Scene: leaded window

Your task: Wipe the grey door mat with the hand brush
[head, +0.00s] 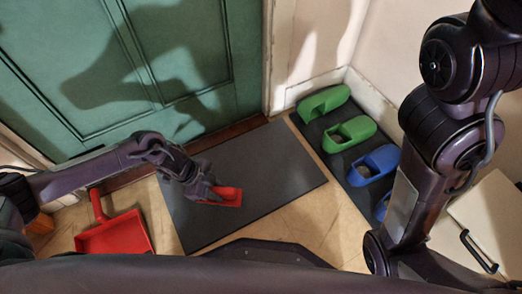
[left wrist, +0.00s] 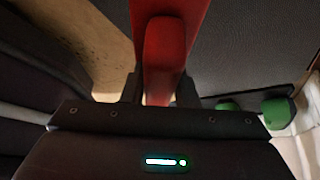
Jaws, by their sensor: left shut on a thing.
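The grey door mat (head: 285,180) lies flat on the tiled floor in front of the green door. The red hand brush (head: 230,196) is in my left gripper (head: 207,194), over the left middle part of the mat. In the left wrist view the brush (left wrist: 165,45) stands between the two fingers, which are shut on its handle. The mat (left wrist: 250,55) shows behind it there. I cannot tell whether the bristles touch the mat. My right arm comes in at the right of the head view, but its gripper is out of view.
A red dustpan (head: 115,236) lies on the floor left of the mat. A dark shoe tray (head: 313,130) to the right holds green clogs (head: 349,133) and blue clogs (head: 375,165). A pale cabinet (head: 490,215) stands at the far right. The right half of the mat is clear.

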